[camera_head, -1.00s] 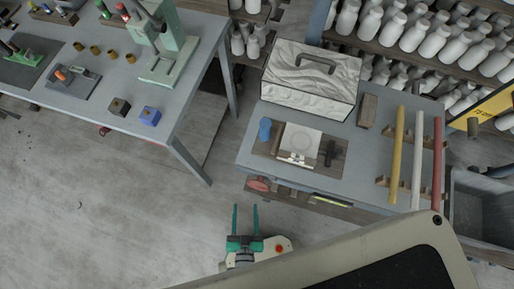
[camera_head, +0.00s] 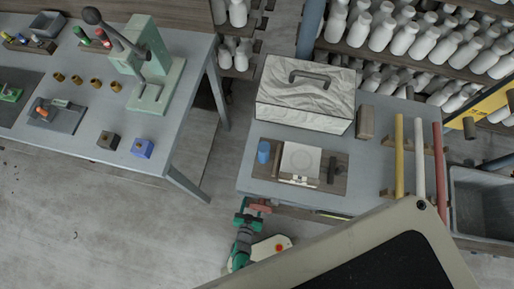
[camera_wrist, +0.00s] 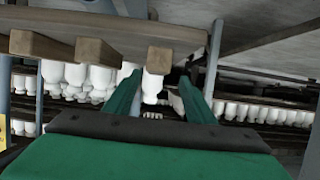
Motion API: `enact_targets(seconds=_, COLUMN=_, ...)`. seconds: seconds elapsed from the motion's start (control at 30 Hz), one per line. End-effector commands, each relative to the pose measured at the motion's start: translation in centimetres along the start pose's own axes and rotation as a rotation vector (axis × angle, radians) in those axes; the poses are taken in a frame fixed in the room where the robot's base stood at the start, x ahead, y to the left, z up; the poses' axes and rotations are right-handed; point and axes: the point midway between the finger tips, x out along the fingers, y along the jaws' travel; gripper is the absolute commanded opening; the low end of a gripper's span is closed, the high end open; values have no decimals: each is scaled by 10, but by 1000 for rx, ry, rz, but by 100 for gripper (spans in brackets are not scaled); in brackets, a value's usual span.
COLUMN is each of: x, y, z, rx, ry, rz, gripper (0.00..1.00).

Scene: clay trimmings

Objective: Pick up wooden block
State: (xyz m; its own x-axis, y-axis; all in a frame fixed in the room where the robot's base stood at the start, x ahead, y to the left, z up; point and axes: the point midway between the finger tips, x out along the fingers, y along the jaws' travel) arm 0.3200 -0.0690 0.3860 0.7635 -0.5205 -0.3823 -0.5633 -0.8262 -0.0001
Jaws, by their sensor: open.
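The wooden block (camera_head: 366,122) is a small brown upright piece on the small grey table, just right of the white textured box. Nothing touches it. My gripper (camera_head: 253,205) is at the near left edge of that table, apart from the block and well to its lower left. In the wrist view my gripper (camera_wrist: 162,80) shows two green fingers spread apart with nothing held between them. I cannot pick out the block with certainty in the wrist view.
The white box (camera_head: 305,95) stands left of the block. A yellow rod (camera_head: 399,155), a white rod and a red rod lie right of it. A board (camera_head: 335,187) with a blue cup (camera_head: 263,152) lies in front. Wooden bar ends (camera_wrist: 95,52) hang close ahead in the wrist view.

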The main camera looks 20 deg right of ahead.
Motion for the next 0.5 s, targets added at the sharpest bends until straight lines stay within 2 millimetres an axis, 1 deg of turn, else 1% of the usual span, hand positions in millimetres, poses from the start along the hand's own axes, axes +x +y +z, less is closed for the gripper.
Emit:
enact_targets(seconds=0.03, x=6, y=0, z=-1, rx=0, ry=1, rz=0, gripper=50)
enact_targets(seconds=0.27, x=19, y=1, z=-1, rx=-1, ry=1, rz=-1, gripper=50)
enact_targets(seconds=0.37, x=30, y=3, z=-3, rx=-2, ry=1, rz=-2, gripper=50)
enact_targets(seconds=0.5, x=51, y=6, z=-6, rx=-2, ry=1, rz=-3, gripper=50)
